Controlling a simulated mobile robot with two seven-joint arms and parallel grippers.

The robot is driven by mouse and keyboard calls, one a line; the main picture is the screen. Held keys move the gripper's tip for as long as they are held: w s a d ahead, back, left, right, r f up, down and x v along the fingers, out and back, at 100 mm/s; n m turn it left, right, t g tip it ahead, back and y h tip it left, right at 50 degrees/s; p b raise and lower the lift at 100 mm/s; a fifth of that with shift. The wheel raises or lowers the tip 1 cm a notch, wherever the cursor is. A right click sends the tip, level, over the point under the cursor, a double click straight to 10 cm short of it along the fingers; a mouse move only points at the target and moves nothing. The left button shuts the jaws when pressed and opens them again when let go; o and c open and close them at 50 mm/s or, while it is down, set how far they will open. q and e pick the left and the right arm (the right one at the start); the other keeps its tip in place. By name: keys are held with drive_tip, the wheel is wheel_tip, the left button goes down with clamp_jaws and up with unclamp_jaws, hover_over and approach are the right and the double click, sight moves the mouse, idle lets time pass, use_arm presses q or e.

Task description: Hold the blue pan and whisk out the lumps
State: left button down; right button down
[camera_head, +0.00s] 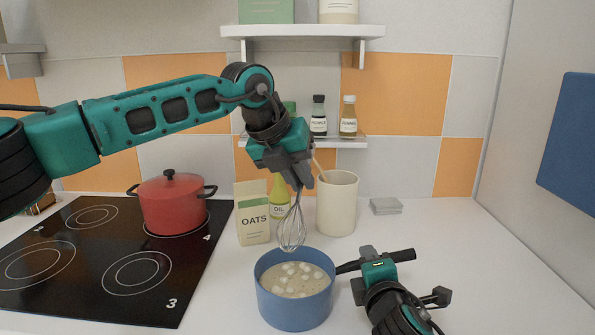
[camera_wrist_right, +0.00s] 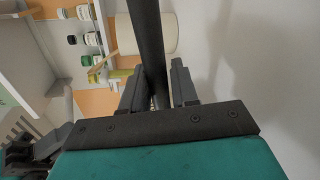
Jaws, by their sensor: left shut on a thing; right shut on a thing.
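The blue pan (camera_head: 293,308) stands on the white counter, right of the hob, and holds a beige mix with several pale lumps (camera_head: 299,270) on top. My right gripper (camera_head: 376,259) is shut on the pan's black handle (camera_head: 401,256), which also runs between its fingers in the right wrist view (camera_wrist_right: 148,50). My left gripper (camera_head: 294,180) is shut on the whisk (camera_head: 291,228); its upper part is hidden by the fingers. The whisk hangs wires down, over the back part of the pan, and its tip looks close to rim height. I cannot tell whether it touches the mix.
A red pot (camera_head: 171,205) stands on the black hob (camera_head: 70,285). Behind the pan are an oats box (camera_head: 253,218), an oil bottle (camera_head: 279,206) and a cream crock (camera_head: 337,205). Grey coasters (camera_head: 385,206) lie behind. Counter at right is clear.

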use_arm(q)
drive_tip(key=shift+w+f+m+t+h, duration=0.15)
drive_tip(key=shift+f+m+t+h, duration=0.1)
drive_tip(key=shift+m+t+h, duration=0.4)
drive_tip(key=shift+w+r+m+t+h, duration=0.1)
drive_tip(key=shift+r+m+t+h, duration=0.2)
drive_tip(key=shift+m+t+h, duration=0.25)
wheel_tip(320, 180, up, 5)
drive_tip(key=s+a+m+t+h, duration=0.1)
drive_tip(key=s+m+t+h, duration=0.15)
drive_tip(key=h, duration=0.25)
wheel_tip(320, 180, down, 12)
drive_tip(key=shift+w+a, duration=0.2)
drive_tip(key=shift+w, duration=0.1)
idle(0.4)
